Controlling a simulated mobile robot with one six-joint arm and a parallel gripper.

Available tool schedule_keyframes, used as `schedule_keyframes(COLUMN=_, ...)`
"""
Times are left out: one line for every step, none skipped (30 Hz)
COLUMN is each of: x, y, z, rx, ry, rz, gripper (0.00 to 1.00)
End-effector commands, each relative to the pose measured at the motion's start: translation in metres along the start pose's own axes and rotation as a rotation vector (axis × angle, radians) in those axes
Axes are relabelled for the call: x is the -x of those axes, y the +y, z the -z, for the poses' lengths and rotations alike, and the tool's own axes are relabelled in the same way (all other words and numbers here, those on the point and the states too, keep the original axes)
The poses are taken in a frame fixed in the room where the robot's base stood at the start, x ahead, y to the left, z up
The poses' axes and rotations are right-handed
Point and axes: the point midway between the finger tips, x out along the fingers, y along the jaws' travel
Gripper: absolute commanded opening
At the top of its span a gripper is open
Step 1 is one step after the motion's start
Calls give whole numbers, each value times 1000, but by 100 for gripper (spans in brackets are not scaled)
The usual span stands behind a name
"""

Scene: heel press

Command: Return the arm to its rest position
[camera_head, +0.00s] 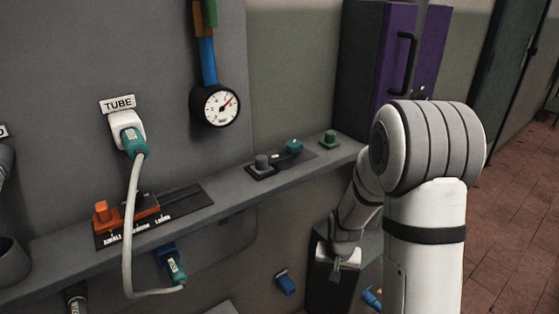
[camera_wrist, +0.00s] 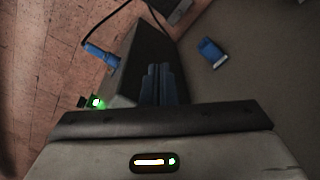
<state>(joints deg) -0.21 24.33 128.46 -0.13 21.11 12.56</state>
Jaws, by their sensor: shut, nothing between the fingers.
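My white arm rises at the right of the head view and bends down below the shelf. My gripper (camera_head: 336,270) points down there, over a dark box (camera_head: 322,294). In the wrist view my gripper (camera_wrist: 158,70) has its two dark fingers together, with nothing held between them. The dark box (camera_wrist: 150,42) shows behind the fingers in that view. I cannot tell the exact gap between the fingertips and the box.
A blue fitting (camera_head: 286,283) and a blue plug (camera_head: 372,298) are near my gripper. Red tiled floor (camera_head: 510,230) is clear at right.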

Motion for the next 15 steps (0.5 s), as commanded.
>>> schedule_keyframes(x=45, y=0, z=-1, rx=14, ry=16, rz=3, gripper=0)
schedule_keyframes(x=62, y=1, z=-3, rx=22, ry=21, rz=4, gripper=0)
schedule_keyframes(x=85, y=2, z=-7, rx=32, ry=26, rz=5, gripper=0)
schedule_keyframes(x=102, y=2, z=-10, rx=41, ry=30, rz=6, gripper=0)
schedule_keyframes(x=119, y=3, z=-13, rx=49, ry=35, rz=6, gripper=0)
schedule_keyframes(x=141, y=4, z=-18, rx=59, ry=41, rz=7, gripper=0)
schedule_keyframes(x=157, y=5, z=-23, rx=68, ry=44, rz=8, gripper=0)
schedule_keyframes(x=173, y=6, z=-27, rx=77, ry=49, rz=8, gripper=0)
schedule_keyframes(x=194, y=8, z=-34, rx=87, ry=55, rz=9, gripper=0)
schedule_keyframes(x=209, y=9, z=-39, rx=95, ry=59, rz=9, gripper=0)
schedule_keyframes(x=224, y=10, z=-44, rx=104, ry=63, rz=10, gripper=0)
schedule_keyframes(x=244, y=12, z=-52, rx=115, ry=68, rz=10, gripper=0)
schedule_keyframes(x=258, y=13, z=-57, rx=122, ry=73, rz=10, gripper=0)
schedule_keyframes(x=272, y=14, z=-63, rx=131, ry=77, rz=11, gripper=0)
schedule_keyframes(x=290, y=16, z=-72, rx=142, ry=83, rz=11, gripper=0)
